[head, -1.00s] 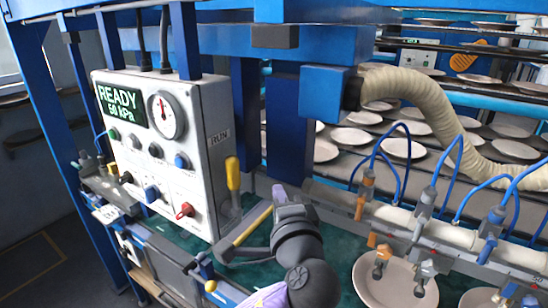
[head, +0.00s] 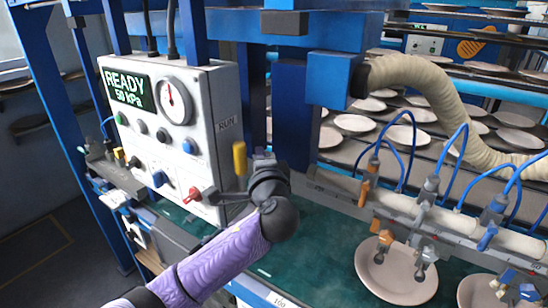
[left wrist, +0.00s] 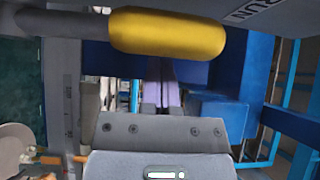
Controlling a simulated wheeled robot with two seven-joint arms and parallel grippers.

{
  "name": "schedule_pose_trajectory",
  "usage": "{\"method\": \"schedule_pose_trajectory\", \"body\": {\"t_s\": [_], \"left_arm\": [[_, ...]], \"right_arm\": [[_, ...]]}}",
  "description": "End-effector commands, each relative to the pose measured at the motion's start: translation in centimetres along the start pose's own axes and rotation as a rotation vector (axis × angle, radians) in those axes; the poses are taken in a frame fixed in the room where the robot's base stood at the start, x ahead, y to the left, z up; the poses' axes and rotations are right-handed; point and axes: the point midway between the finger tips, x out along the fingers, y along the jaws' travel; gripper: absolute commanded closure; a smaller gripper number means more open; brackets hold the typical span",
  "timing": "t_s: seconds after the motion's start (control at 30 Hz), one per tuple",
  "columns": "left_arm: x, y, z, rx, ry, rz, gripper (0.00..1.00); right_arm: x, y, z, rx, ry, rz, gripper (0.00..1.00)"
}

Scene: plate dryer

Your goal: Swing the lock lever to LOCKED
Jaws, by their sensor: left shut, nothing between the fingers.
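The lock lever has a yellow grip (head: 239,158) and stands upright on the right side of the grey control box (head: 222,110), below the word RUN. In the left wrist view the yellow grip (left wrist: 168,33) lies across the top, close to the camera, with its grey shaft to the left. My left gripper (head: 263,155) is shut and empty, just right of the grip. Its fingers also show in the left wrist view (left wrist: 163,92), below the grip in the picture. I cannot tell whether they touch the lever. No LOCKED label is visible. My right gripper is out of view.
The box front has a READY 50 kPa display (head: 130,90), a gauge (head: 174,101), several knobs and a red switch (head: 191,195). A beige hose (head: 430,85) and suction cups over plates (head: 397,272) are at the right. Green surface lies below.

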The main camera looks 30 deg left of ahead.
Motion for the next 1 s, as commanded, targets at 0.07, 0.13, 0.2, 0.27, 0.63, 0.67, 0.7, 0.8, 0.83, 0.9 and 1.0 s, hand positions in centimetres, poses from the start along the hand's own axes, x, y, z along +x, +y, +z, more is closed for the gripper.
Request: {"method": "schedule_pose_trajectory", "body": {"t_s": [0.07, 0.13, 0.2, 0.27, 0.63, 0.67, 0.7, 0.8, 0.83, 0.9, 1.0], "left_arm": [[-0.3, -0.1, 0.7, 0.002, 0.001, 0.0, 1.0], [-0.4, -0.1, 1.1, 0.002, 0.001, 0.0, 1.0], [-0.5, 0.0, 1.2, 0.002, 0.002, 0.0, 1.0], [-0.5, 0.0, 1.3, 0.001, 0.001, 0.0, 1.0], [-0.6, 0.2, 1.3, -0.01, 0.001, -0.011, 1.0], [-0.6, 0.2, 1.4, -0.016, 0.001, -0.016, 1.0], [-0.6, 0.3, 1.4, -0.024, 0.0, -0.025, 1.0], [-0.7, 0.2, 1.4, -0.038, 0.0, -0.039, 1.0], [-0.7, 0.1, 1.4, -0.041, 0.001, -0.042, 1.0], [-0.8, 0.1, 1.5, -0.048, 0.001, -0.05, 1.0], [-0.8, 0.1, 1.5, -0.058, 0.001, -0.062, 1.0]], "right_arm": [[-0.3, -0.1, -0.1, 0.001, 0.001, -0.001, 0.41], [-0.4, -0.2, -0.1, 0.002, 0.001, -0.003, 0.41], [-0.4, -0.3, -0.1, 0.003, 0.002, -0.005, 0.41], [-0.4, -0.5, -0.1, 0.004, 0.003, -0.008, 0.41], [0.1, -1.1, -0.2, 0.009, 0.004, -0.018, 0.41], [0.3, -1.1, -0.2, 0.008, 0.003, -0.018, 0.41], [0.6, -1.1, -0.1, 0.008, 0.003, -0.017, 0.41], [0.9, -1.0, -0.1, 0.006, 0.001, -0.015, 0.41], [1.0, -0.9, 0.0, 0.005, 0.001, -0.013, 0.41], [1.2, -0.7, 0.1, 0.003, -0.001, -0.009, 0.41], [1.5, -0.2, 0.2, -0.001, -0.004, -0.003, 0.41]]}}
